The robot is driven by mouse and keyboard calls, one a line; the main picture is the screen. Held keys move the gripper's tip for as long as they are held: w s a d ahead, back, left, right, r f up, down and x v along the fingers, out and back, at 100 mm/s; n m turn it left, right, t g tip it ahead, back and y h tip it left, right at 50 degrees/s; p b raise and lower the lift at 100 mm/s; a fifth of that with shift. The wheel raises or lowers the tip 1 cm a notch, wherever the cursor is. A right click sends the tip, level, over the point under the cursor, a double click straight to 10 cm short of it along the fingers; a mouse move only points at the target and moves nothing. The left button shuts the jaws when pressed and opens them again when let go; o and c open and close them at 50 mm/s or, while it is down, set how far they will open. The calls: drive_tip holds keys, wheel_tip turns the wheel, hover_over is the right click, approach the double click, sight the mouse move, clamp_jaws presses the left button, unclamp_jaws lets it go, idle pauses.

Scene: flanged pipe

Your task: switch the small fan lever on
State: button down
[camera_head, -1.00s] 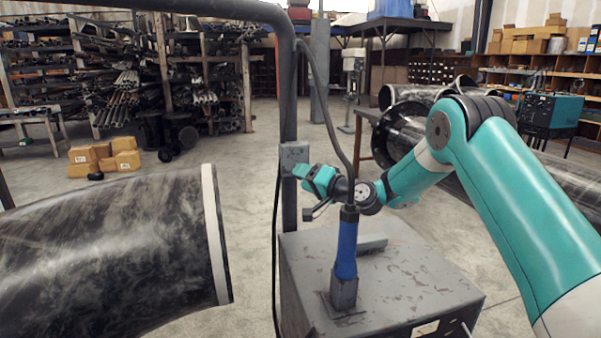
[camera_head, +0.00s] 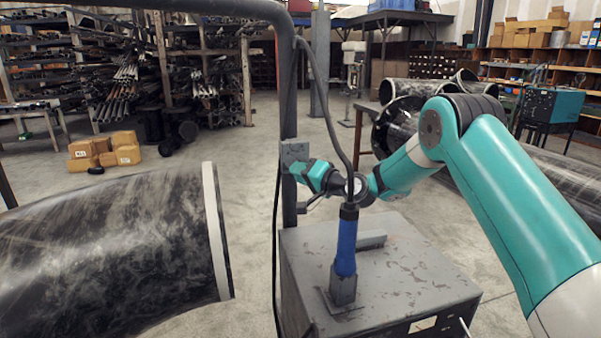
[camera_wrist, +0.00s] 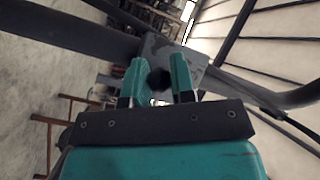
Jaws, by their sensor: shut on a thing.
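A small grey switch box (camera_head: 294,153) is fixed to the upright dark post, left of centre in the head view. My gripper (camera_head: 298,170) is at the lower front of this box, reaching in from the right. In the wrist view my gripper (camera_wrist: 157,78) has its two teal fingers close on either side of a small dark knob (camera_wrist: 158,80), which looks like the fan lever. The fingers and the box mostly hide the lever, and its exact position cannot be told. The grey box face also shows in the wrist view (camera_wrist: 195,68), just beyond the fingers.
A blue-handled tool (camera_head: 346,248) stands upright on the grey metal cabinet (camera_head: 415,280), with a hose rising in front of my wrist. A large dark flanged pipe (camera_head: 110,255) fills the lower left. Yellow boxes (camera_head: 104,150) lie on the floor behind.

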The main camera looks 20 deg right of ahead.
drive_tip(key=p, duration=0.1)
drive_tip(key=r+m+g+p, duration=0.1)
drive_tip(key=p, duration=0.1)
drive_tip(key=shift+s+r+h, duration=0.15)
drive_tip(key=shift+r+h, duration=0.15)
drive_tip(key=shift+h, duration=0.1)
drive_tip(key=r+m+g+p, duration=0.1)
drive_tip(key=g+p, duration=0.1)
drive_tip(key=p, duration=0.1)
drive_tip(key=shift+r+h+p, duration=0.1)
drive_tip(key=shift+h+p, duration=0.2)
drive_tip(key=shift+p, duration=0.05)
drive_tip(key=g+p, duration=0.1)
drive_tip(key=r+m+g+p, duration=0.1)
drive_tip(key=p, duration=0.1)
drive_tip(key=shift+g+h+p, duration=0.3)
drive_tip(key=shift+g+h, duration=0.1)
drive_tip(key=shift+w+r+m+g+p, duration=0.25)
drive_tip(key=shift+m+g+p, duration=0.25)
drive_tip(key=shift+g+p, duration=0.5)
drive_tip(key=c, duration=1)
unclamp_jaws()
drive_tip(key=b+v, duration=0.5)
drive_tip(key=v, duration=1.2)
drive_tip(key=shift+s+r+b, duration=0.25)
drive_tip(key=shift+b, duration=0.05)
